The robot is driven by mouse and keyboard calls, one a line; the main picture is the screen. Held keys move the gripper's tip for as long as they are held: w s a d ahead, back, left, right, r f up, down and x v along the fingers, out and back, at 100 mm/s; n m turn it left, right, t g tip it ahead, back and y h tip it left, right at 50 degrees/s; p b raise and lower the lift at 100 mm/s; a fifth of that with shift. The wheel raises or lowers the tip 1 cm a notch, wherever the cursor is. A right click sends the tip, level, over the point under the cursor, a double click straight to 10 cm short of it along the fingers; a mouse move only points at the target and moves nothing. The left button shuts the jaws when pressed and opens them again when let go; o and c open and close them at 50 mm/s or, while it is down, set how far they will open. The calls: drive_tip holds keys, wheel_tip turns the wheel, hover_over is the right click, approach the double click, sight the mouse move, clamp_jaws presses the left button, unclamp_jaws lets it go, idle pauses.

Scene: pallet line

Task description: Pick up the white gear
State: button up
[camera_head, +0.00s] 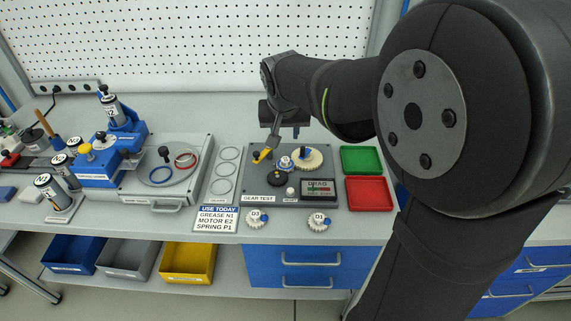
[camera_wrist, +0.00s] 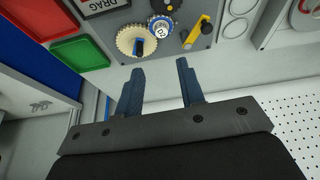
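Two white gears with round labels lie on the bench front, one at the left (camera_head: 256,217) and one at the right (camera_head: 318,221). A larger cream gear (camera_head: 307,158) sits on the grey gear test board (camera_head: 334,156); it also shows in the wrist view (camera_wrist: 131,46). Beside it are a small white-and-blue part (camera_head: 286,163) and a black gear (camera_head: 277,179). My gripper (camera_wrist: 160,66) is open and empty, its fingers apart, with the cream gear and board beyond the fingertips. In the head view, my gripper is above the board's back edge. The two white gears are outside the wrist view.
A green tray (camera_head: 361,160) and a red tray (camera_head: 369,194) stand right of the board. A yellow lever (camera_head: 262,155) is at its left. A display block (camera_head: 318,189) is on its front part. A blue press (camera_head: 111,158) stands at left. My arm covers the right.

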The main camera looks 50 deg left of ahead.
drive_tip(key=w+a+r+n+g+h, duration=0.2)
drive_tip(key=w+a+n, duration=0.25)
drive_tip(key=n, duration=0.45)
drive_tip(key=n+g+h, duration=0.1)
drive_tip(key=n, duration=0.2)
hover_over(285, 159)
drive_tip(key=f, duration=1.2)
drive_tip(key=shift+w+d, duration=0.2)
drive_tip(key=shift+s+a+f, duration=0.1)
drive_tip(key=shift+f, duration=1.25)
drive_tip(key=shift+s+f, duration=0.1)
drive_tip(key=shift+f, duration=1.25)
clamp_jaws()
